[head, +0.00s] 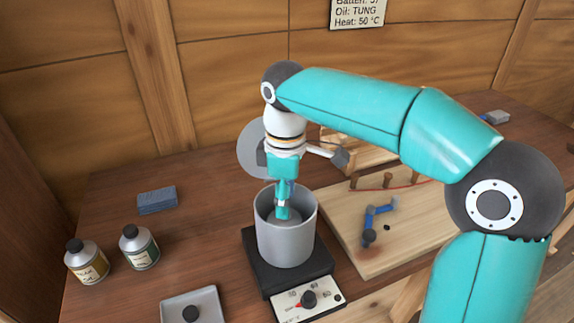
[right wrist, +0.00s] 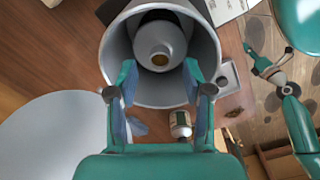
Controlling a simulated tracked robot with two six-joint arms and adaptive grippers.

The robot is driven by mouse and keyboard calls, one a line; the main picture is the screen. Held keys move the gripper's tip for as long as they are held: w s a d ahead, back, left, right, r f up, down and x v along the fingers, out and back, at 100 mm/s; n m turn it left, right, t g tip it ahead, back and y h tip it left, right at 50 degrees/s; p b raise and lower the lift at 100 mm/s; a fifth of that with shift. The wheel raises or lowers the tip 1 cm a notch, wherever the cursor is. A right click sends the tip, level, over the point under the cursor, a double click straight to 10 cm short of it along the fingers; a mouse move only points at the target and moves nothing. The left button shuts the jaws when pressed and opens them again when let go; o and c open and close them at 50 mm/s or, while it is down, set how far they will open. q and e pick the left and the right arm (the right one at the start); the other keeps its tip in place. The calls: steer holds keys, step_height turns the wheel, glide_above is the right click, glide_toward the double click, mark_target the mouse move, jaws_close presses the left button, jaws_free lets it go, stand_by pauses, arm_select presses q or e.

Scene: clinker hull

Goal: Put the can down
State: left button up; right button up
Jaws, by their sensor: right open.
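A grey can with a sloped shoulder and a brownish round top (right wrist: 160,57) stands inside the grey cylindrical pot (right wrist: 113,48) in the right wrist view. My right gripper (right wrist: 160,72) is open, pointing down into the pot, one finger on each side of the can. I cannot tell whether the fingers touch it. Part of my left arm (right wrist: 290,100) shows small at the right of the wrist view; its jaws are unclear.
The pot stands on a black heater (head: 257,268) with a dial panel (head: 308,299). Two labelled tins (head: 87,264) (head: 140,250), a blue-grey block (head: 157,200) and a grey tray (head: 208,302) are left. A wooden board (head: 345,215) with a blue tool (head: 372,222) lies right.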

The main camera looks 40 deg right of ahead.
step_height(320, 180, up, 9)
steer(key=p, duration=0.1)
steer(key=shift+p, duration=0.3)
stand_by(0.4)
